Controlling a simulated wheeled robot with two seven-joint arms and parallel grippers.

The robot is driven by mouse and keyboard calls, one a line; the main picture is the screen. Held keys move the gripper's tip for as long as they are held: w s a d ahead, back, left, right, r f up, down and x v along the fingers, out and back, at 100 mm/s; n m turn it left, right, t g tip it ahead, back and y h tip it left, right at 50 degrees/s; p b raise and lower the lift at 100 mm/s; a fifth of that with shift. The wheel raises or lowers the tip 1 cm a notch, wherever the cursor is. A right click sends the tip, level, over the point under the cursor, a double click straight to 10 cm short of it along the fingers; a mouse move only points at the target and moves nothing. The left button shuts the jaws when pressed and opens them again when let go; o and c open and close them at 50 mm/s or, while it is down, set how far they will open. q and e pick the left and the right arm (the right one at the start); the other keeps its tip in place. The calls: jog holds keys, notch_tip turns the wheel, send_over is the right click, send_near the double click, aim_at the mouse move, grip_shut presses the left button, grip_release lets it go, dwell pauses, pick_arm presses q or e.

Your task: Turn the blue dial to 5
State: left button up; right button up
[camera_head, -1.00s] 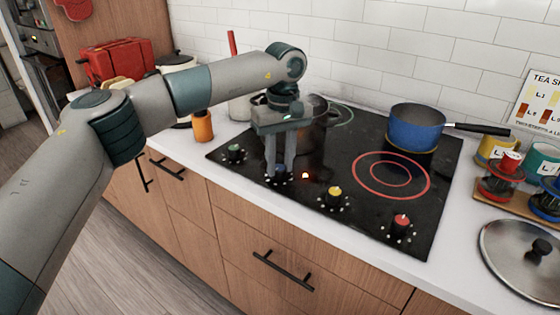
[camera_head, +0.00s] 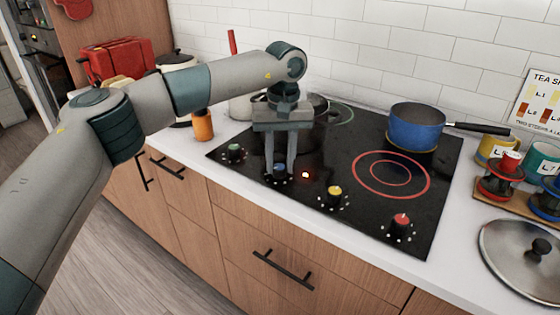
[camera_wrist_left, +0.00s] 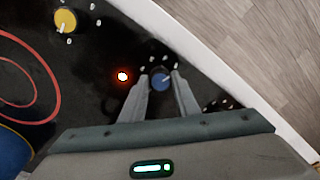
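The blue dial (camera_head: 280,171) is on the front edge of the black cooktop (camera_head: 345,140), between the green dial and the yellow dial. In the left wrist view the blue dial (camera_wrist_left: 160,82) shows between my two fingertips, with white marks around it. My right gripper is not in view.
A green dial (camera_head: 235,154), yellow dial (camera_head: 333,197) and red dial (camera_head: 401,226) are on the same cooktop edge. A red light (camera_head: 305,175) glows beside the blue dial. A blue pan (camera_head: 416,128) stands at the back right. A dark pot (camera_head: 317,107) is behind the gripper.

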pick_arm(q)
jog(key=o, duration=0.3)
jog(key=shift+r, duration=0.1)
